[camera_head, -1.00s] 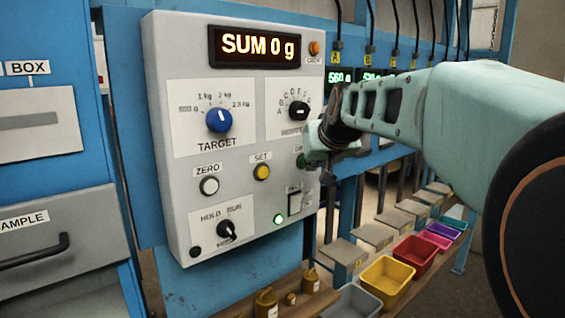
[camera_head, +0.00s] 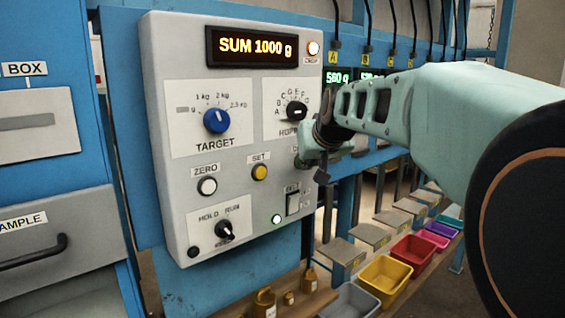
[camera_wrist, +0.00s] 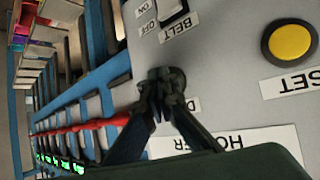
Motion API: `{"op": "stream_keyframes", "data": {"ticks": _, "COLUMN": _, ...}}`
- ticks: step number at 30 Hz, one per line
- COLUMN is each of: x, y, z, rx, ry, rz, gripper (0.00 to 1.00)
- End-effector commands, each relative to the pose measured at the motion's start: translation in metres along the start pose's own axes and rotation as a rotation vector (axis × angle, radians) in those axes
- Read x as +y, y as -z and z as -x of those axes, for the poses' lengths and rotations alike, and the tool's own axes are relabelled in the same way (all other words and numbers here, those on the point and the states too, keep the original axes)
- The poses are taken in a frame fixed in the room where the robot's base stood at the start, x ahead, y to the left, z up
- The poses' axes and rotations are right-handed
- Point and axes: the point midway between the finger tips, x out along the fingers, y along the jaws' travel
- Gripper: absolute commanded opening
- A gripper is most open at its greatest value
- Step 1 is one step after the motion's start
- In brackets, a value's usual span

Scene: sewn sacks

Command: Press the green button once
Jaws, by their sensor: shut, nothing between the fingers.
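The grey control panel (camera_head: 180,262) fills the middle of the head view. My gripper (camera_head: 302,162) is shut and empty, with its tips at the panel's right side, just under a label starting with D. In the wrist view the shut fingertips (camera_wrist: 167,84) are at the panel face beside that label (camera_wrist: 193,104). The green button is hidden behind the fingertips in both views, so I cannot see whether it is pushed in. The display (camera_head: 255,46) reads SUM 1000 g.
Nearby on the panel are the yellow SET button (camera_head: 260,172), the BELT switch (camera_head: 293,203), the white ZERO button (camera_head: 207,186) and the hopper knob (camera_head: 296,111). A lamp (camera_head: 313,48) glows at the top right. Coloured bins (camera_head: 385,280) stand lower right.

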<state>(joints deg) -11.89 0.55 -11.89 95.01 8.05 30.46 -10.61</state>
Motion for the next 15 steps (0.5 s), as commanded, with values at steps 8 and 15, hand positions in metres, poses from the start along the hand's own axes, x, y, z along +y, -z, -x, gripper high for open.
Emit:
{"op": "stream_keyframes", "data": {"ticks": 8, "x": 0.005, "y": -0.005, "z": 0.007, "rx": 0.003, "ry": 0.0, "rz": 0.0, "gripper": 0.0}}
{"op": "stream_keyframes", "data": {"ticks": 15, "x": 0.008, "y": -0.008, "z": 0.012, "rx": 0.001, "ry": 0.0, "rz": 0.0, "gripper": 0.0}}
